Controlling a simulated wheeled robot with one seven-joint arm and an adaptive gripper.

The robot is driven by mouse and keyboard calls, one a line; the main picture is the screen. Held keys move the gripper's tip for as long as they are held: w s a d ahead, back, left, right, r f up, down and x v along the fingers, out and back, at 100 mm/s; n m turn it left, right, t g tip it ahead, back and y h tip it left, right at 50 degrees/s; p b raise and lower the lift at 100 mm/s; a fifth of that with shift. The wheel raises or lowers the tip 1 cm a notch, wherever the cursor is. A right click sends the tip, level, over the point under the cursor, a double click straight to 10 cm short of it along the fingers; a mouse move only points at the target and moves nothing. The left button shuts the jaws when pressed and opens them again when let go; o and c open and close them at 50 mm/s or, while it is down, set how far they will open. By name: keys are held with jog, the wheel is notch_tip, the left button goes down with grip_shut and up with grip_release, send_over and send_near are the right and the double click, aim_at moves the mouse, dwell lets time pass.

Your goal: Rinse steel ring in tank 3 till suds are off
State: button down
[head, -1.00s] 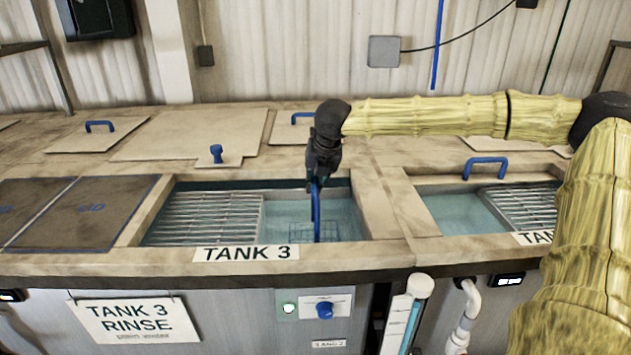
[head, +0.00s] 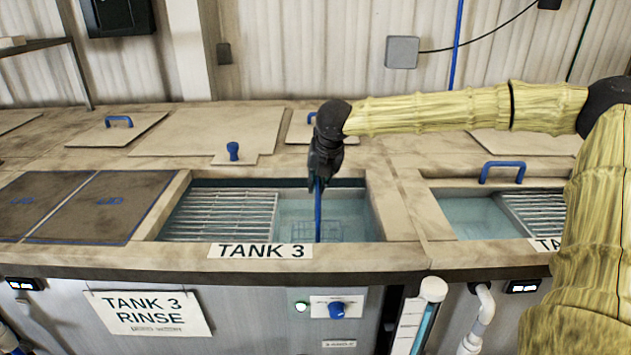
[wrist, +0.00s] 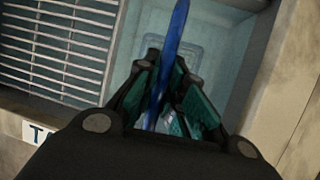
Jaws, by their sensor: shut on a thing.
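Tank 3 (head: 372,215) is an open basin of clear bluish water behind the TANK 3 label (head: 260,251). A wire basket (head: 328,231) is under water in its right part. A blue handle (head: 319,215) rises upright from the basket, seen nearly edge-on. My gripper (head: 318,186) is above the water, shut on this handle. In the wrist view, the green-padded fingers (wrist: 168,85) are around the blue handle (wrist: 180,25), with the tank floor blurred beyond. I cannot make out the steel ring or any suds; the basket's contents are too small to tell.
A slatted metal rack (head: 222,214) fills the tank's left part. Dark panels (head: 90,205) lie left of the tank. A neighbouring tank (head: 465,215) with its own rack is at the right.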

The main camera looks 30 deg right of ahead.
jog(key=shift+s+d+r, duration=0.1)
jog(key=shift+s+d, duration=0.3)
jog(key=shift+d, duration=0.3)
jog(key=shift+p, duration=0.35)
jog(key=shift+p, duration=0.9)
dwell(0.8)
notch_tip(320, 180, up, 22)
jog(key=p, duration=1.2)
dwell(0.7)
